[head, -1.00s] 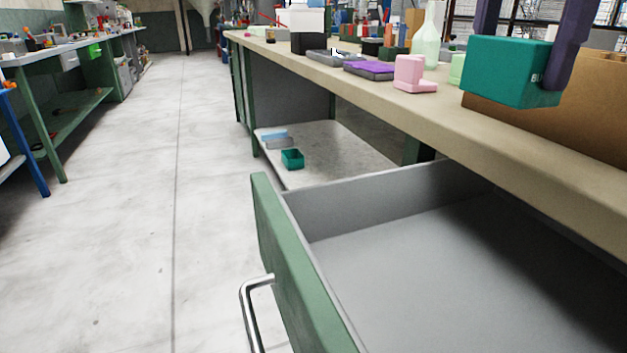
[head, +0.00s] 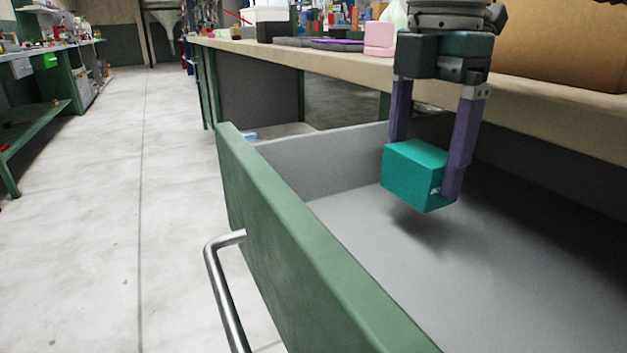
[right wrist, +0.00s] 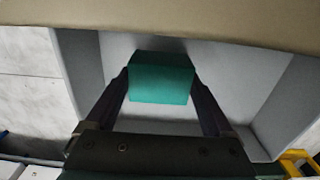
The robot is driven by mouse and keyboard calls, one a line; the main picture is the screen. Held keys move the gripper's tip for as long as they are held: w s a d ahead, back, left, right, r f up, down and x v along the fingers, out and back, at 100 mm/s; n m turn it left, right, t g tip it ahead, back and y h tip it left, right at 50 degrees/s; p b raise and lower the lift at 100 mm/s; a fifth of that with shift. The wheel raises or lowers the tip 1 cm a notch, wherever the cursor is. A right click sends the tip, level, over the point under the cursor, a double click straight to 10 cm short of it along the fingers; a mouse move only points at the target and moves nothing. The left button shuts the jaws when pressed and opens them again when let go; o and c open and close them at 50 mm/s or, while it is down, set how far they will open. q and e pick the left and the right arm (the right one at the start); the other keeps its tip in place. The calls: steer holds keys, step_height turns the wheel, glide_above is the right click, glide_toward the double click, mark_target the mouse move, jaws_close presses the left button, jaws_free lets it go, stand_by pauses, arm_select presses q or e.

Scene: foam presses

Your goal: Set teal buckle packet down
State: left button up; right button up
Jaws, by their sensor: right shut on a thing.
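The teal buckle packet (head: 412,176) is a small box with a pale mark on its right side. My right gripper (head: 428,178) points down and is shut on it, one purple finger on each side. The packet hangs inside the open drawer (head: 330,232), above its grey floor, with a shadow below it. In the right wrist view the packet (right wrist: 161,80) sits between the two fingers (right wrist: 162,88) over the drawer floor. My left gripper is not in view.
The drawer looks empty. Its green front (head: 300,240) with a metal handle (head: 222,290) faces the aisle. The workbench top (head: 340,62) above carries a pink block (head: 379,38), a cardboard box (head: 560,50) and other items. The floor at left is clear.

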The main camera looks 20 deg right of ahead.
mark_target(417, 190)
step_height(417, 190, down, 4)
steer(key=shift+f+b, duration=0.1)
steer(key=shift+b, duration=0.55)
steer(key=o, duration=1.2)
steer(key=shift+f, duration=0.1)
steer(key=shift+o, duration=0.2)
step_height(417, 190, up, 12)
steer(key=p, duration=0.4)
steer(key=shift+r, duration=0.2)
